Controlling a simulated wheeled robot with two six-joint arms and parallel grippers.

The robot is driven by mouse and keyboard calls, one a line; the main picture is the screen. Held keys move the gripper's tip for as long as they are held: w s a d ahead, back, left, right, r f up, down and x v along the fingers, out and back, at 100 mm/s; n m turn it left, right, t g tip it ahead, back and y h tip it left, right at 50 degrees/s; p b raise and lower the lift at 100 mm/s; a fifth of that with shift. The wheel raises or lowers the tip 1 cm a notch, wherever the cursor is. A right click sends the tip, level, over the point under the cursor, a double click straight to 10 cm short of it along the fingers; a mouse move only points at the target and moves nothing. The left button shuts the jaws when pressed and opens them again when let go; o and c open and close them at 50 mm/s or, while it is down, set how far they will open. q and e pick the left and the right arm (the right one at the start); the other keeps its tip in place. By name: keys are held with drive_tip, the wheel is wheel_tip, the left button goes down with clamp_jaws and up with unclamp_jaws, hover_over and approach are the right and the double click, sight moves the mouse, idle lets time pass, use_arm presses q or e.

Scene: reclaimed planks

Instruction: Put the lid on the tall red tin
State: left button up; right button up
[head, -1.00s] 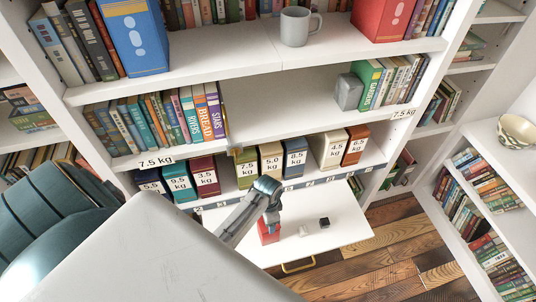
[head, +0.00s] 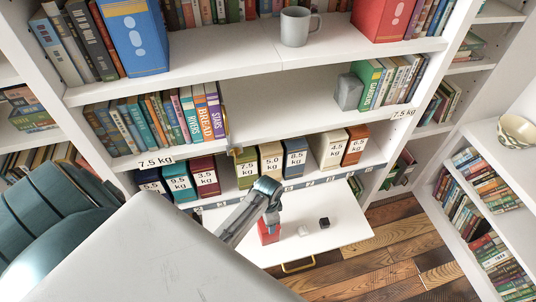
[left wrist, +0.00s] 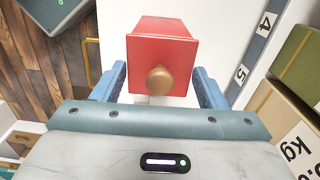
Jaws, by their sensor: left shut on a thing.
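In the head view, a red block-like thing (head: 268,231) is below my left gripper (head: 271,215), at the pull-out white surface. The left wrist view shows a square red lid-like piece (left wrist: 160,50) with a round brown knob (left wrist: 160,78) between the two blue fingers of my left gripper (left wrist: 163,90). The fingers are shut on this red piece, one on each side. The tin's body and lid cannot be told apart, and I cannot tell whether the lid is seated. My right gripper is not in view.
Several weight-labelled boxes (head: 272,159) stand on the shelf behind. Wooden floor (head: 400,245) lies to the right.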

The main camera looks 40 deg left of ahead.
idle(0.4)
use_arm(q)
drive_tip(key=o, duration=1.6)
drive_tip(key=shift+r, duration=3.45)
clamp_jaws()
drive_tip(key=shift+f, duration=0.1)
